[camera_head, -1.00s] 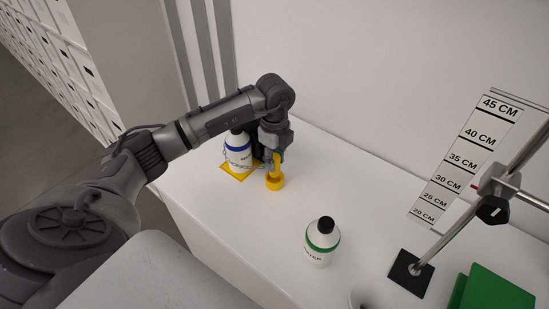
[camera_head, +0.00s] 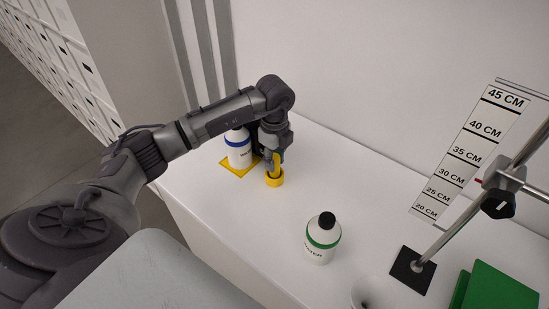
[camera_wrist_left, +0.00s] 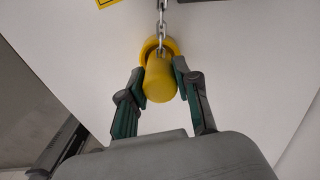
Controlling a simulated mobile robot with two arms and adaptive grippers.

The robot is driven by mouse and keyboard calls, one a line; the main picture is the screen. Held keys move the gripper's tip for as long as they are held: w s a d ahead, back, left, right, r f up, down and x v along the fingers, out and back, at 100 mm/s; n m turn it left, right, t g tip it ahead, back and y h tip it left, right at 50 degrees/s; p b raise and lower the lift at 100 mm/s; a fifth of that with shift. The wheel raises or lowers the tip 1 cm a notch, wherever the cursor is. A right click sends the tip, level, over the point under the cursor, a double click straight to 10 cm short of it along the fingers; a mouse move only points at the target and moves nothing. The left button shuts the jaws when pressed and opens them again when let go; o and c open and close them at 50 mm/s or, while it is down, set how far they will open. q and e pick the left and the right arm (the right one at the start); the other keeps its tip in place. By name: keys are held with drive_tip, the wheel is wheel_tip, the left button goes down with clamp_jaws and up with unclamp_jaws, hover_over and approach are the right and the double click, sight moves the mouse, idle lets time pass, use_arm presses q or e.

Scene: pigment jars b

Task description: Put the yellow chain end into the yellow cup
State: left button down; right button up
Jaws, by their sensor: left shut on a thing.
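The yellow chain end (camera_wrist_left: 160,80), a smooth yellow cylinder, is held between the two fingers of my left gripper (camera_wrist_left: 160,74). A metal chain (camera_wrist_left: 161,18) runs from it toward the top of the left wrist view. The yellow cup (camera_head: 274,183) stands on the white table, and its rim shows behind the chain end in the left wrist view (camera_wrist_left: 170,43). In the head view my left gripper (camera_head: 271,162) points down right at the cup, with the yellow chain end (camera_head: 276,168) at the cup's mouth. How deep it sits in the cup is hard to tell.
A white bottle with a blue band (camera_head: 238,152) stands on a yellow square (camera_head: 240,172) just left of the cup. A green-banded bottle (camera_head: 321,240) stands nearer. A stand base (camera_head: 411,272) and green block (camera_head: 497,290) are at right. Table between is clear.

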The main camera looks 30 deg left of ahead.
use_arm(q)
drive_tip(key=shift+f+b, duration=0.7)
drive_tip(key=shift+f, duration=0.4)
drive_tip(key=c, duration=0.7)
unclamp_jaws()
drive_tip(key=shift+c, duration=0.2)
drive_tip(key=shift+r, duration=0.15)
wheel_tip(320, 180, up, 12)
drive_tip(key=shift+f, duration=0.1)
